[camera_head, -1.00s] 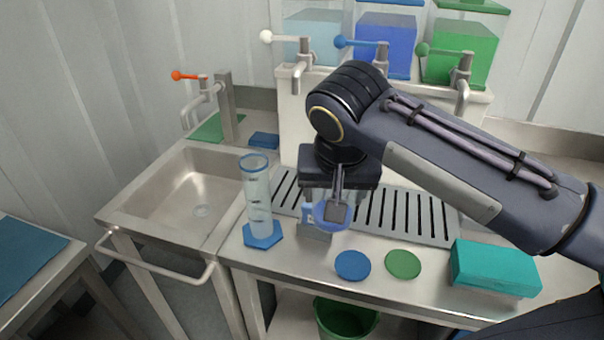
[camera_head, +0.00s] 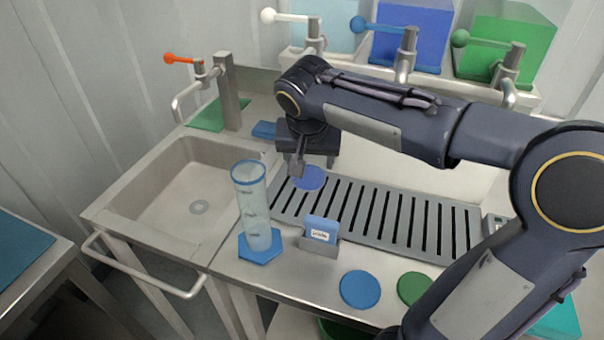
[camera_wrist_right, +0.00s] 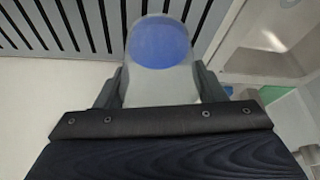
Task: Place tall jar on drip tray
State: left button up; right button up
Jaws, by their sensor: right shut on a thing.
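My right gripper (camera_head: 305,166) is shut on a clear jar with a blue disc-like end (camera_head: 309,178). The clear jar also shows between the fingers in the right wrist view (camera_wrist_right: 160,85), its blue end pointing away from the palm. In the head view the jar is over or at the left end of the grey slotted drip tray (camera_head: 400,215); I cannot tell whether it touches. The drip tray also shows at the upper left of the wrist view (camera_wrist_right: 65,25). The gripper hides most of the jar's body. My left gripper is not in view.
A clear graduated cylinder (camera_head: 255,205) stands on a blue hexagonal base left of the tray. A blue label in a small holder (camera_head: 320,232) stands at the tray's front. Blue (camera_head: 360,289) and green discs lie in front. The sink (camera_head: 195,195) is left; taps overhang behind.

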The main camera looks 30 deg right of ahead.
jog(key=shift+w+f, duration=1.05)
jog(key=shift+f, duration=0.15)
jog(key=shift+w+f+b, duration=0.15)
jog(key=shift+w+f, duration=0.05)
jog(key=shift+f, duration=0.8)
jog(key=shift+w+f+b, duration=0.15)
jog(key=shift+f, duration=0.8)
jog(key=shift+f, duration=0.1)
jog(key=o, duration=0.6)
jog(key=shift+f, duration=0.15)
jog(key=o, duration=0.4)
jog(key=shift+r, duration=0.35)
jog(key=p+v, duration=0.1)
jog(key=v, duration=1.1)
jog(key=shift+a, duration=0.1)
